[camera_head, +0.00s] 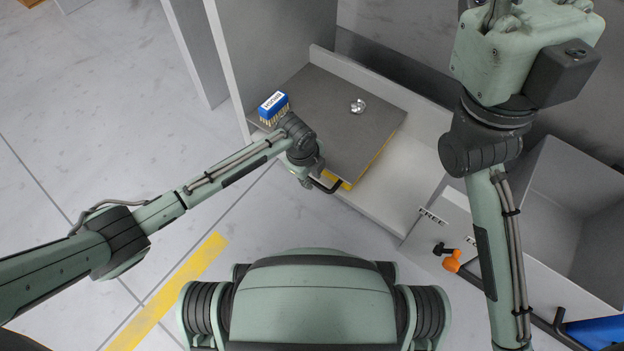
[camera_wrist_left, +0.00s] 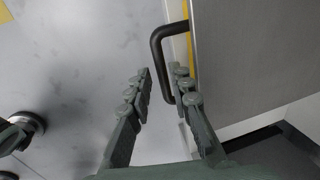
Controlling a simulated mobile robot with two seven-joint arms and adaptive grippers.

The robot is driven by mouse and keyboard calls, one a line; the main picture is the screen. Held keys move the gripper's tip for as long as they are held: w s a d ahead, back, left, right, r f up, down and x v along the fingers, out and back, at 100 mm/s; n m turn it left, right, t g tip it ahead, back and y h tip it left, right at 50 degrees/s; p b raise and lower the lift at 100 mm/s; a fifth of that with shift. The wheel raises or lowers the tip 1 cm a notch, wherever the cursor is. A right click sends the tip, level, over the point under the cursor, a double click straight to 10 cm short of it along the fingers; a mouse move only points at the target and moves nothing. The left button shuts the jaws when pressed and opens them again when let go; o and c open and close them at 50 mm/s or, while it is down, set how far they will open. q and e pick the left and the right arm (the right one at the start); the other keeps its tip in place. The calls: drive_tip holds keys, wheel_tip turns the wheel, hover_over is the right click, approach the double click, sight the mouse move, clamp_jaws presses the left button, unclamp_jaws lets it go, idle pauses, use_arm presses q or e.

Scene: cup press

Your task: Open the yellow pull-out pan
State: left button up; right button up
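The pull-out pan is a flat grey panel (camera_head: 335,125) with a yellow edge (camera_head: 375,155); it sits in a pale cabinet frame in the head view. Its black handle (camera_head: 328,187) sticks out at the front, and shows as a C-shaped bar in the left wrist view (camera_wrist_left: 158,60). My left gripper (camera_head: 308,178) is at the handle. In the wrist view its two fingers (camera_wrist_left: 160,72) are apart, with the handle bar between them; one fingertip appears inside the loop. I cannot tell whether they touch it. My right gripper is not in view.
A blue brush (camera_head: 273,106) and a small silver piece (camera_head: 357,105) lie on the panel. A grey open bin (camera_head: 585,215) stands at right, near an orange knob (camera_head: 452,262). Cabinet walls rise behind. The floor in front of the panel is clear, with a yellow stripe (camera_head: 170,290).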

use_arm(q)
drive_tip(key=shift+w+d+f, duration=0.1)
drive_tip(key=shift+w+f, duration=0.1)
drive_tip(key=shift+f, duration=0.4)
clamp_jaws()
